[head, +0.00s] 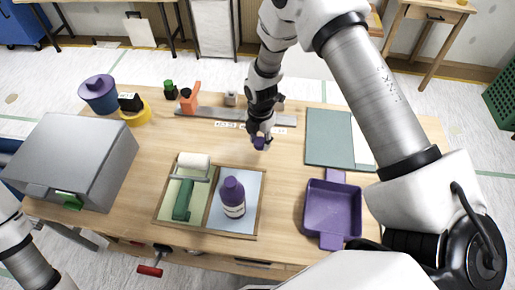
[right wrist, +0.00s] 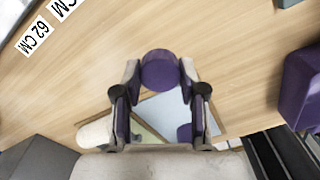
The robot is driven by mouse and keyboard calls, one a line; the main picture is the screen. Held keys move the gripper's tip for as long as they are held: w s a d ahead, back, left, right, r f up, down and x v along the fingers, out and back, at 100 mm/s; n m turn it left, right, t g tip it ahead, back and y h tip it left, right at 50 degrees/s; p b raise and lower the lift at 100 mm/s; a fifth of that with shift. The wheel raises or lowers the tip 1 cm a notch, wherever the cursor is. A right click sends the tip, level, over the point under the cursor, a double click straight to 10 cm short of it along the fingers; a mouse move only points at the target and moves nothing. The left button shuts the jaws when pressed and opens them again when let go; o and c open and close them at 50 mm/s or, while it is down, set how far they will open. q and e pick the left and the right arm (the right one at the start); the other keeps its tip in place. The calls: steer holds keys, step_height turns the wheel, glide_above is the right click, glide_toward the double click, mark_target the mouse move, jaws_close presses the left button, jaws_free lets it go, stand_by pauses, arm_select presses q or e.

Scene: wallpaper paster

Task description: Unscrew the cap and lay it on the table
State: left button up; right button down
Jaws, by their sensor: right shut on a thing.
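My right gripper (head: 260,137) is shut on a small purple cap (head: 259,144), held above the bare middle of the table behind the tray. In the right wrist view the round purple cap (right wrist: 160,70) sits between the fingertips. A purple bottle (head: 233,197) with a white label stands upright on the pale blue right half of the tray, apart from the gripper. Only part of the bottle (right wrist: 184,132) shows in the right wrist view. My left gripper is out of view; part of my left arm shows at the lower left.
The wooden tray (head: 208,231) also holds a paint roller (head: 183,199). A purple dustpan-like tray (head: 333,208) lies to the right, a green mat (head: 329,138) behind it. A grey box (head: 75,155) stands left. A metal ruler (head: 215,114) lies at the back. The table (head: 160,150) is clear between them.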

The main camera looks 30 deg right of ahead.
mark_target(260, 153)
step_height(260, 153, down, 4)
steer(key=shift+s+p, duration=0.1)
steer(key=shift+p, duration=0.3)
steer(key=shift+f, duration=0.15)
steer(key=shift+f+b, duration=0.2)
steer(key=shift+b, duration=0.1)
steer(key=c, duration=0.7)
jaws_free()
steer(key=shift+r, duration=0.1)
steer(key=shift+o, duration=0.2)
